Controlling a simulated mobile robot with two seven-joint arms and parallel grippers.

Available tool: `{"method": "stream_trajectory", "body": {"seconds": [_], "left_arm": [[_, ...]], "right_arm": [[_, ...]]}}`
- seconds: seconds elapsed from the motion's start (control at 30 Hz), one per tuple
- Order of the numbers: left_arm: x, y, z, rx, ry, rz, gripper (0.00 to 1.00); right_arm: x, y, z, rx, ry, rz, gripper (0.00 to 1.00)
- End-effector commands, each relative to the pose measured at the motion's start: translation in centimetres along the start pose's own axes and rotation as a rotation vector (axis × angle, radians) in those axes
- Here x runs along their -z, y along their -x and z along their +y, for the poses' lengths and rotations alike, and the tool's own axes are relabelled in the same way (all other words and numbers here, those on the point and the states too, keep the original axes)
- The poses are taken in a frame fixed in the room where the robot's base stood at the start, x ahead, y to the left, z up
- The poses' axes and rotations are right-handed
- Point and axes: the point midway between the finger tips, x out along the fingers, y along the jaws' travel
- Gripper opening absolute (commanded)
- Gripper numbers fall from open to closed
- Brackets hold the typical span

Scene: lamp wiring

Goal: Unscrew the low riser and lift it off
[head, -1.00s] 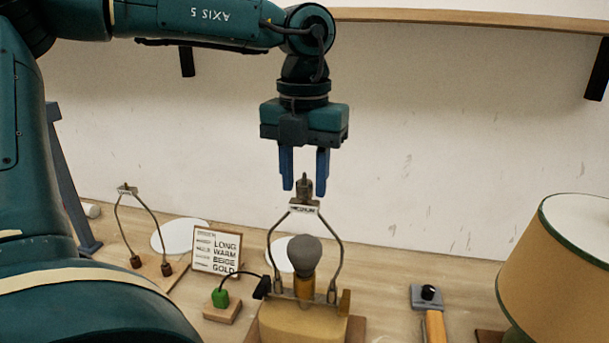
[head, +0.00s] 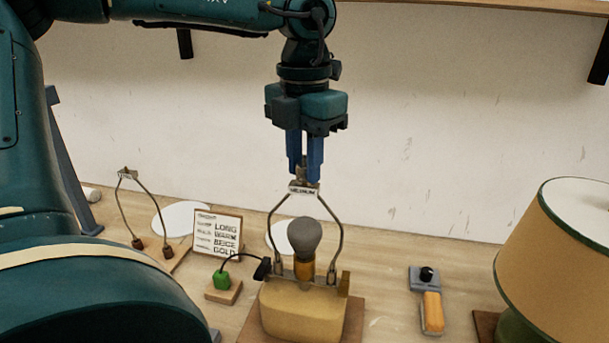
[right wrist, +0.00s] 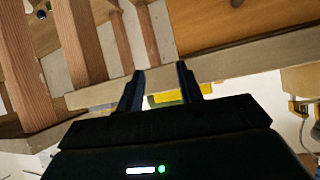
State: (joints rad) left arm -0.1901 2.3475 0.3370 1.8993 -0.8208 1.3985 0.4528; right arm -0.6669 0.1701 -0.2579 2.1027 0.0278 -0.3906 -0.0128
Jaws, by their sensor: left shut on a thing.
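The low riser (head: 299,176) is a small dark metal piece at the top of the wire harp (head: 340,222). The harp stands upright over a grey bulb (head: 304,236) on the yellowish lamp base (head: 300,315). My left gripper (head: 305,174) comes down from above and its blue fingers are shut on the riser, partly hiding it. The riser still sits at the harp's top, just above a small label. My right gripper (right wrist: 160,84) shows only in the right wrist view; its two dark fingers are apart with nothing visibly held.
A second harp (head: 128,176) stands at the left. A shaded lamp (head: 560,240) stands at the right.

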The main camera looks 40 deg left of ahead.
Motion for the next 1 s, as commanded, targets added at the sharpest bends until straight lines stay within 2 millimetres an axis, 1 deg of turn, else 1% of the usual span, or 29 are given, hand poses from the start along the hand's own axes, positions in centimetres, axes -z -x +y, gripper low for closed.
{"method": "stream_trajectory", "body": {"seconds": [0.03,0.17,0.23,0.3,0.6,1.0], "left_arm": [[-0.1,-0.7,0.1,-0.010,0.143,-0.009,0.00],[-0.1,-0.6,0.1,-0.009,0.535,-0.013,0.00],[-0.1,-0.5,0.1,-0.008,0.759,-0.014,0.00],[-0.1,0.1,0.0,-0.001,0.758,-0.007,0.00],[-0.1,0.5,0.0,0.000,0.752,-0.005,0.00],[0.0,1.3,0.0,-0.001,0.750,-0.004,0.00]], "right_arm": [[-1.2,-0.8,-0.2,0.009,0.003,0.008,0.36],[-1.8,-1.4,-0.6,0.031,-0.024,0.028,0.36],[-2.1,-1.7,-0.7,0.039,-0.042,0.037,0.36],[-1.3,-1.2,-0.7,0.039,-0.046,0.038,0.36],[-0.8,-0.8,-0.3,0.027,-0.049,0.042,0.36],[-0.5,-0.7,-0.5,0.024,-0.058,0.036,0.36]]}}
